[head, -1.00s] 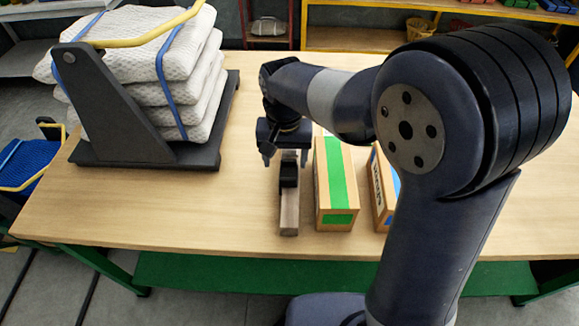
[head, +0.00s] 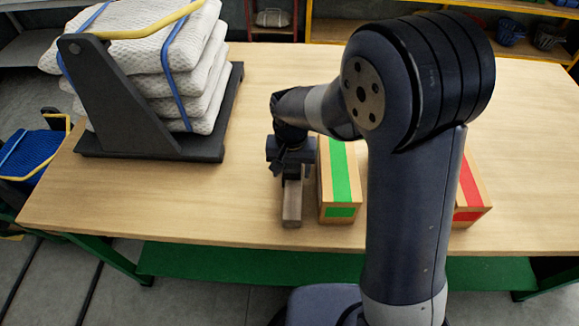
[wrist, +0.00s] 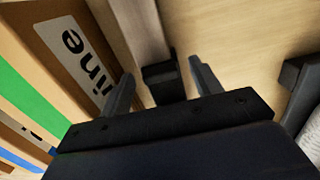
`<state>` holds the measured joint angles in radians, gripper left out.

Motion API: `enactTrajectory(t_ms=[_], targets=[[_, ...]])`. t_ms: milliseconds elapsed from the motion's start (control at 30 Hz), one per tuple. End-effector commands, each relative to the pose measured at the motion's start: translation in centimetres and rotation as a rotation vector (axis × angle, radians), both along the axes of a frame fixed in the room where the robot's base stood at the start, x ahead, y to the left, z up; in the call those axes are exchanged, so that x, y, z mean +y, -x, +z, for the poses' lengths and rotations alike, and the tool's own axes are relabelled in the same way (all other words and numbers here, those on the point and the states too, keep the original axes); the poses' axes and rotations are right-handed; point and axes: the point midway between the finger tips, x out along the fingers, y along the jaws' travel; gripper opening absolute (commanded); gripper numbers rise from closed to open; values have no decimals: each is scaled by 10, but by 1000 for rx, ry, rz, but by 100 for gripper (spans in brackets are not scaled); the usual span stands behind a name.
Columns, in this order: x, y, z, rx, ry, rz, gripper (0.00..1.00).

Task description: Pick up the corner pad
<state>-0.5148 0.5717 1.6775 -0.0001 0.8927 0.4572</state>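A short grey-brown bar (head: 292,205) lies on the table, pointing toward its front edge. In the wrist view a small black block (wrist: 163,82) sits at the end of this bar (wrist: 137,28). I take the black block to be the corner pad, though I cannot tell whether the bar is part of it. My gripper (head: 290,170) is low over the bar's far end and hides most of the black block in the head view. In the wrist view my gripper (wrist: 162,70) is open, one finger on each side of the block, with gaps visible.
A green-striped box (head: 339,180) stands close to the right of my gripper. A red-striped box (head: 469,190) is farther right, partly behind my arm. A dark stand (head: 120,100) with strapped white net bundles (head: 150,50) stands left. The table between stand and gripper is clear.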

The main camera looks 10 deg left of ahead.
Motion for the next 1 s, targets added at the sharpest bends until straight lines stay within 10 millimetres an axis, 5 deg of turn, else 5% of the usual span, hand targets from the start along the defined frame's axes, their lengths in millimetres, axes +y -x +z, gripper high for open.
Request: enactTrajectory(t_ms=[533,800,1000], targets=[[0,0,0,0,0,0,16],[0,-1,4,-2,-1,0,16],[1,-1,36,-6,-3,0,16]])
